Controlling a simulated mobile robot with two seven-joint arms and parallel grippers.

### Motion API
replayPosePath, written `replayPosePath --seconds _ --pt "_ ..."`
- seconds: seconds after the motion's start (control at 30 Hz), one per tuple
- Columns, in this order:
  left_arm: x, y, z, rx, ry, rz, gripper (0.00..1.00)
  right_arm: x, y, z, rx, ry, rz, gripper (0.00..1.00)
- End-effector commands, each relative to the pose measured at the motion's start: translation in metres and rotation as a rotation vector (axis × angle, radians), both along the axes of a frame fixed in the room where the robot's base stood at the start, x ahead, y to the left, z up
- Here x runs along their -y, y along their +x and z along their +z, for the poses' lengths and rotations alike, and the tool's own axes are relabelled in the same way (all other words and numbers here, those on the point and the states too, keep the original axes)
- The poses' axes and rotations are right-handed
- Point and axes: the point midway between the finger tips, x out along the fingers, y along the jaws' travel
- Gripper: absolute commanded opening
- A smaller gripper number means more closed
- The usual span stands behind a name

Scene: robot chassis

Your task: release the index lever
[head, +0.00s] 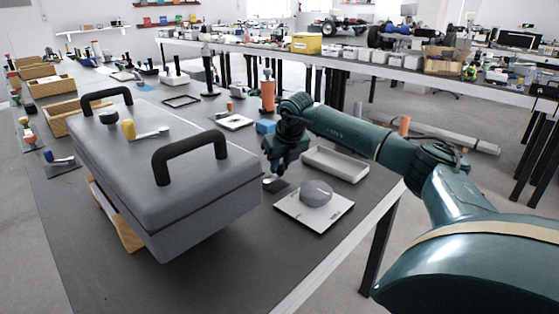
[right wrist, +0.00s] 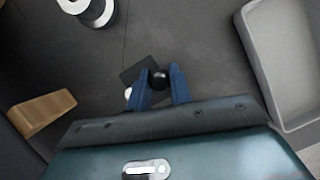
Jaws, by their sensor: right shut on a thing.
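The index lever shows in the right wrist view as a round black knob (right wrist: 160,79) above a small dark square base plate (right wrist: 133,73). My right gripper (right wrist: 160,90) has its two blue fingers on either side of the knob and is shut on it. In the head view my right gripper (head: 278,168) points down over the table, and the dark base plate (head: 279,187) lies just below it. The lever's stem is mostly hidden by the fingers. My left gripper is in neither view.
A large grey case (head: 165,165) with black handles stands to the left. A white plate (head: 330,212) with a grey round piece is in front, and an open pale tray (head: 336,165) lies right of the gripper. A blue block (head: 265,126) is behind.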

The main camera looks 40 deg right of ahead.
Motion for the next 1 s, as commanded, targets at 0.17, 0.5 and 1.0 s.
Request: replayPosePath --seconds 0.17,0.5,1.0 --pt "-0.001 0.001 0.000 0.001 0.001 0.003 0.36 0.000 0.000 0.000 -0.001 0.000 0.000 0.25" --pt "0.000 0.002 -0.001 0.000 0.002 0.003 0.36 0.000 0.000 0.000 0.000 0.000 0.001 0.43" --pt "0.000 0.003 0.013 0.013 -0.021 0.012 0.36 -0.005 -0.022 0.058 0.004 -0.002 0.002 0.43"
